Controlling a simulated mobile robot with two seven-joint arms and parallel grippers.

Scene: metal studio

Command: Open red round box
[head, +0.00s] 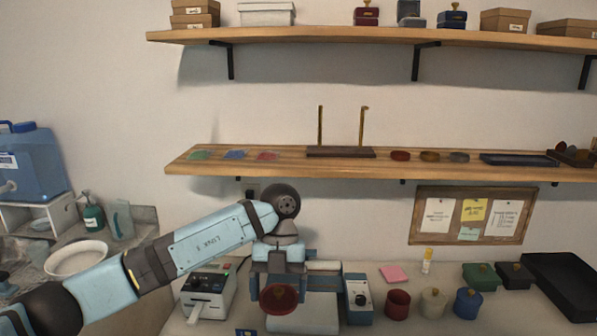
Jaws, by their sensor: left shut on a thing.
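The red round box (398,305) stands on the worktop at the front, right of my left gripper. It looks open at the top, with no lid on it. A round dark red lid (279,299) hangs under my left gripper (279,284), clear of the box and to its left. My left gripper points down and is shut on this lid. The fingertips are partly hidden and small. My right gripper is not in view.
A cream round box (433,304) and a blue round box (467,304) stand just right of the red one. A device with a dial (358,299) is on its left.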

